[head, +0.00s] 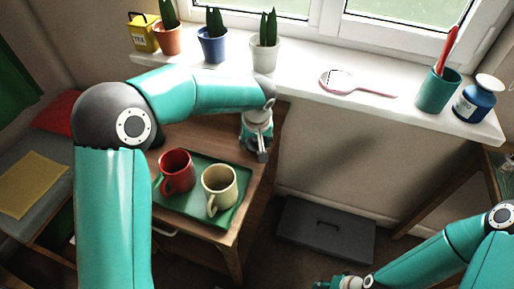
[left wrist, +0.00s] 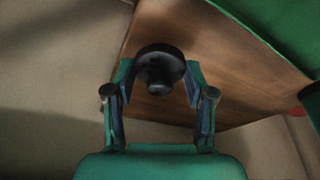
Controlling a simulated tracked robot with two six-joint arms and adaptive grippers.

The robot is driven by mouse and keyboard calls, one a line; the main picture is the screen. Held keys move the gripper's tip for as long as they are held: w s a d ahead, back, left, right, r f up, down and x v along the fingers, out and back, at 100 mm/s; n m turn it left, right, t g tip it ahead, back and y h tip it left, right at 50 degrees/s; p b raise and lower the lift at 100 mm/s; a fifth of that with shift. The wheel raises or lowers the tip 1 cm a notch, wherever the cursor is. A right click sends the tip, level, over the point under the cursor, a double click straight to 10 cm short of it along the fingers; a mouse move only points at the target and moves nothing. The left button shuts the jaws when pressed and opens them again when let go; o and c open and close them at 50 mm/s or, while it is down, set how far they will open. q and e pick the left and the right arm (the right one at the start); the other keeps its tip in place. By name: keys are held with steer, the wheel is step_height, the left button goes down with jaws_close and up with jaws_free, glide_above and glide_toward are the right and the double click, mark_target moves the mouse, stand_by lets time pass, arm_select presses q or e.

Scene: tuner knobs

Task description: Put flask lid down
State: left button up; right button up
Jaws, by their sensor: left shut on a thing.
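The flask lid (left wrist: 160,66) is a round black piece with a small knob, seen in the left wrist view between the fingers. My left gripper (left wrist: 159,85) is shut on it, over the wooden table top (left wrist: 222,45). In the head view my left gripper (head: 262,150) points down at the table's back right corner, right of the green tray (head: 205,219). The lid cannot be made out there. Whether it touches the table is unclear. My right gripper (head: 335,283) is low at the bottom edge and partly cut off; its fingers are unclear.
A red mug (head: 177,170) and a cream mug (head: 219,187) stand on the tray. The windowsill behind holds several potted plants, a pink hand mirror (head: 345,82), a teal cup (head: 437,91) and a blue bottle (head: 478,101). A dark grey case (head: 325,231) lies on the floor.

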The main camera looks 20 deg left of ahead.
arm_select(q)
step_height(320, 180, down, 3)
steer(key=shift+r, duration=0.15)
steer(key=o, duration=0.9)
steer(key=shift+o, duration=0.2)
steer(key=shift+r, duration=0.1)
steer(key=p+v, duration=0.1)
steer(key=v, duration=1.1)
